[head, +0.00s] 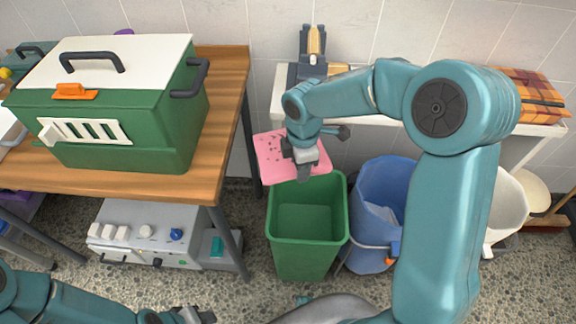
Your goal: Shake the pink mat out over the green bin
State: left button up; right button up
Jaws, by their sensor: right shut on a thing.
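The pink mat (272,160) has dark specks on its upper face. It is held up at the back edge of the green bin (307,262), partly over its opening. My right gripper (305,168) is shut on the mat, and the gripper and wrist hide part of it. The green bin stands open on the floor, and the part of its inside that shows looks empty. My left gripper (196,317) is low at the bottom edge, apart from the mat and bin. It is cut off by the frame, so its jaws cannot be judged.
A wooden table (232,90) on the left bears a green kennel (130,130) with a white lid. A blue bin (372,225) stands close right of the green bin. A white shelf (283,100) runs behind, with a plaid folded cloth (535,92). A grey appliance (140,225) sits under the table.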

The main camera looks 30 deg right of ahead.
aim_at(330, 172)
jog(key=d+f+n+b, duration=0.1)
jog(key=d, duration=0.1)
jog(key=s+d+f+n, duration=0.1)
jog(key=d+f+n, duration=0.1)
jog(key=d, duration=0.1)
jog(key=s+d+f+n+b, duration=0.1)
jog(key=d+f+n, duration=0.1)
jog(key=d, duration=0.1)
jog(key=shift+s+b, duration=0.15)
jog(key=shift+b, duration=0.2)
notch_tip(330, 172, down, 6)
jog(key=b, duration=0.5)
jog(key=shift+s+r, duration=0.1)
